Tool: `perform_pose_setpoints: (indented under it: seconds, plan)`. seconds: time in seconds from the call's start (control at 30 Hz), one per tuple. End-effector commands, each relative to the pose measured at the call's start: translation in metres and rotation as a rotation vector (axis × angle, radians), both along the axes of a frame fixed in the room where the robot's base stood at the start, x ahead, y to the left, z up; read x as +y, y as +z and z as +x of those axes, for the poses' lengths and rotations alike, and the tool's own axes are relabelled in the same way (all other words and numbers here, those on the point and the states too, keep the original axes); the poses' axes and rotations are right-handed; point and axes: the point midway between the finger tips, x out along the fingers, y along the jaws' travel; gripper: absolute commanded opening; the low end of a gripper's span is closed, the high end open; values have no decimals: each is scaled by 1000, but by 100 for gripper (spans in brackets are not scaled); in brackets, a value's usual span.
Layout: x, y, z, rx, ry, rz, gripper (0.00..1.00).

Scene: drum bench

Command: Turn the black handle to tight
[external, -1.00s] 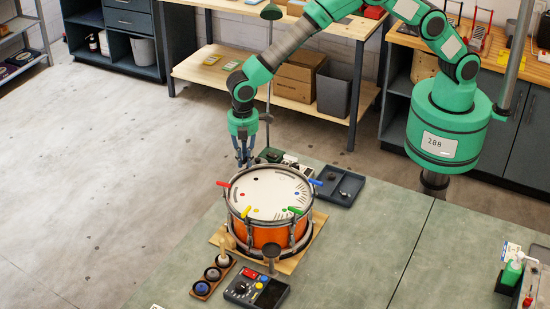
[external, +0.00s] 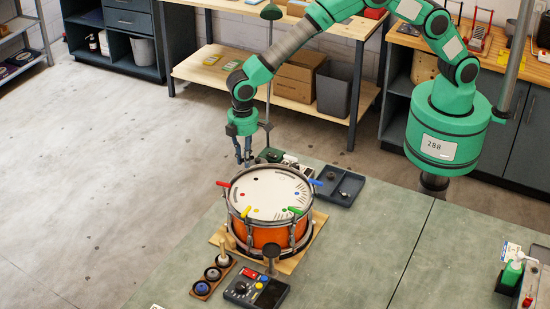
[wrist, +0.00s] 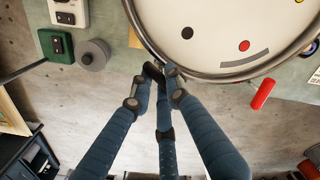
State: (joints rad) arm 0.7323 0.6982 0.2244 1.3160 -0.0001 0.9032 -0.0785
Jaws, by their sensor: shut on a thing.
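The orange drum (external: 262,232) stands on the bench with its pale head up. A black dot (wrist: 187,33) and a red dot (wrist: 244,46) mark the head near the rim in the wrist view. My gripper (external: 246,161) is at the drum's far rim, pointing down. In the wrist view its blue fingers (wrist: 160,72) are shut together on a small dark piece, the black handle (wrist: 152,69), just outside the metal rim by the black dot. The fingers hide most of the handle, so its angle is unclear. The external view does not show it clearly.
The red handle (wrist: 263,93) sticks out from the rim beside my fingers. Yellow (external: 246,212), green (external: 295,210) and blue (external: 316,182) handles are around the drum. A green box (wrist: 57,45) and a grey round thing (wrist: 93,54) stand close by. A dark tray (external: 345,192) lies behind right.

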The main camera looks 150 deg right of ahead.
Motion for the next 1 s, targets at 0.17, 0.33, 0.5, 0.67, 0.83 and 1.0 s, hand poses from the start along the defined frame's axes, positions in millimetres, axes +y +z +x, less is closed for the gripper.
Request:
perform_pose_setpoints:
  seconds: [0.17, 0.33, 0.5, 0.67, 0.83, 1.0]
  plan:
    - [-1, 0, -1, -2, -168, -1, 0]
    - [-1, 1, -2, -1, -329, -1, 0]
    - [0, 1, -3, -1, -490, -1, 0]
    - [0, 1, -4, -2, -642, -1, 0]
    - [0, 1, -5, -2, -803, -1, 0]
    - [1, 1, -6, -1, -964, 0, 0]
